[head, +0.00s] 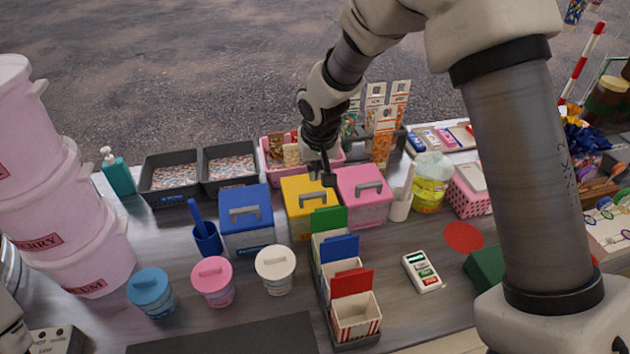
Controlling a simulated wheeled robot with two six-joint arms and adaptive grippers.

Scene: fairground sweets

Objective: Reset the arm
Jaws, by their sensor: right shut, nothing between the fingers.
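My right arm comes in from the top right and reaches over the counter. Its dark gripper (327,178) points down, shut and empty, above the gap between the yellow lidded box (298,185) and the pink lidded box (364,208). I cannot tell whether the fingertips touch either box. The gripper partly hides the pink tray (272,163) behind it. My left gripper is not seen; only a pale piece, probably of my left arm, shows at the lower left edge.
A blue lidded box (246,239) stands left of the yellow one. A rack of striped cartons (356,319) is in front, with blue (152,291), pink (213,283) and white (275,270) tubs to its left. Pink buckets (75,255) are stacked at left. Counter around the remote-like device (422,271) is fairly clear.

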